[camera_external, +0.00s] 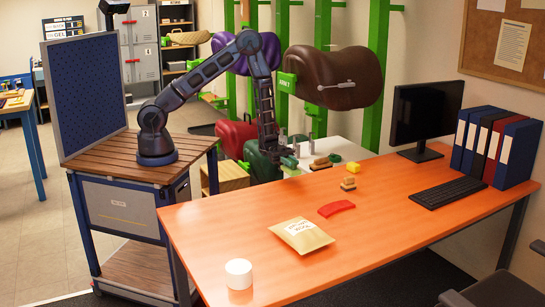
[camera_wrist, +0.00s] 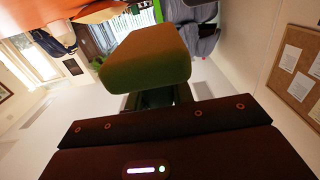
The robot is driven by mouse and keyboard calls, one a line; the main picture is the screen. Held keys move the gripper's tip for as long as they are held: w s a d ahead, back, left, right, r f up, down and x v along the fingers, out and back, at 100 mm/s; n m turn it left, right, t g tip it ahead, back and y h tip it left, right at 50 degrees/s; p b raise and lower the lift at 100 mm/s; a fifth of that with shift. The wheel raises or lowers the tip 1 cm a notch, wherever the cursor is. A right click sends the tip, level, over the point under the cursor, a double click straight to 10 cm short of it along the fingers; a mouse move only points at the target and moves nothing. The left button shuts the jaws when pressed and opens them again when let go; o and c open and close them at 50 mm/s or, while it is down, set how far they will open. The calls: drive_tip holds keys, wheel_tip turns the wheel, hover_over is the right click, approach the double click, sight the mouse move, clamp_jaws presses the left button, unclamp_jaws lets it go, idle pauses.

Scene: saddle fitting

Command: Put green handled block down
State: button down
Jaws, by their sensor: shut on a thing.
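My gripper (camera_external: 289,163) is at the back left edge of the orange table, low and pointing down. It is shut on the green handled block (camera_wrist: 145,62), which fills the upper middle of the wrist view and looks green with an orange-tan face. In the external view the held block is small and hard to separate from the fingers, and I cannot tell whether it touches the surface below. The fingertips are mostly hidden behind the block in the wrist view.
Small tan-topped blocks (camera_external: 320,163) (camera_external: 348,184) and a yellow block (camera_external: 353,167) stand right of my gripper. A red curved piece (camera_external: 337,208), a pouch (camera_external: 301,235) and a white cylinder (camera_external: 238,273) lie nearer. A monitor (camera_external: 425,115) and keyboard (camera_external: 447,192) are right. Brown saddle form (camera_external: 335,78) hangs behind.

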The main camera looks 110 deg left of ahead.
drive_tip(key=shift+f, duration=3.25)
drive_tip(key=shift+f, duration=0.1)
drive_tip(key=c, duration=1.2)
unclamp_jaws()
